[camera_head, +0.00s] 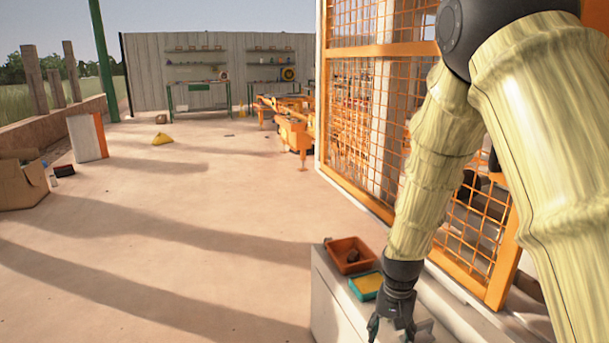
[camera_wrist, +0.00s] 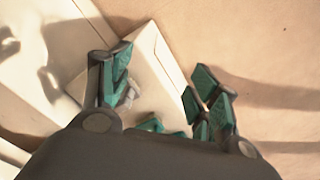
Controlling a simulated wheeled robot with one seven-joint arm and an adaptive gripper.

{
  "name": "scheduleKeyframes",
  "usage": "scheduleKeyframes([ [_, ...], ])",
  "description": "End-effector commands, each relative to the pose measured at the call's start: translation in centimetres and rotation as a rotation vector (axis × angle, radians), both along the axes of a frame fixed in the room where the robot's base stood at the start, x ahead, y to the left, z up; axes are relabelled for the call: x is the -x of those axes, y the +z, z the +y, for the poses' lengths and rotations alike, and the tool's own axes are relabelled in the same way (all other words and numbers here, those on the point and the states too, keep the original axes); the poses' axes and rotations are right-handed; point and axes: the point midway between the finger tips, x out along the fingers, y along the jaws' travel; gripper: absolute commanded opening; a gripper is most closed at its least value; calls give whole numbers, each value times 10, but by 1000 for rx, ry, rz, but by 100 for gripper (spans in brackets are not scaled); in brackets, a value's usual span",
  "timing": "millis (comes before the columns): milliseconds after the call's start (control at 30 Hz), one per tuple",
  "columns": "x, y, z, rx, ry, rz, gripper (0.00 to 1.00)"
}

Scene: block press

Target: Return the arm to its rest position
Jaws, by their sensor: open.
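My gripper (camera_head: 392,322) hangs at the end of my arm, low at the right in the head view, over or beside a pale cabinet top. In the wrist view my gripper (camera_wrist: 160,95) has its green-padded fingers spread apart. No object shows held between them. Below the fingers lies a pale flat surface with an edge, and sandy floor beyond it. My arm, in a yellowish sleeve, reaches down from the upper right of the head view.
An orange-brown bin (camera_head: 343,250) with a dark lump inside and a teal tray (camera_head: 367,284) with yellow contents sit on the pale cabinet (camera_head: 335,305). An orange mesh fence (camera_head: 375,110) stands close behind my arm. Open floor (camera_head: 200,230) lies to the left.

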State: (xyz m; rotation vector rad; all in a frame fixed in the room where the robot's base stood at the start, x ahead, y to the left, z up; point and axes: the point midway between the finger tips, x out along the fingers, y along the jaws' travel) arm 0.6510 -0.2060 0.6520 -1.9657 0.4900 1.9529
Motion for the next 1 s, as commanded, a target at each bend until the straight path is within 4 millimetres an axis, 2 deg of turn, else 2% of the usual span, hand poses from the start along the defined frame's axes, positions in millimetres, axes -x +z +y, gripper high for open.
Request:
scheduleKeyframes([
  [167,21,-46,-4,6,37,9,61],
  [367,65,-116,-11,14,108,15,61],
  [500,104,-163,-15,16,165,18,61],
  [700,166,-219,-19,14,244,19,61],
  [900,232,-259,-21,4,320,17,61],
  [1000,262,-272,-21,-1,354,15,61],
])
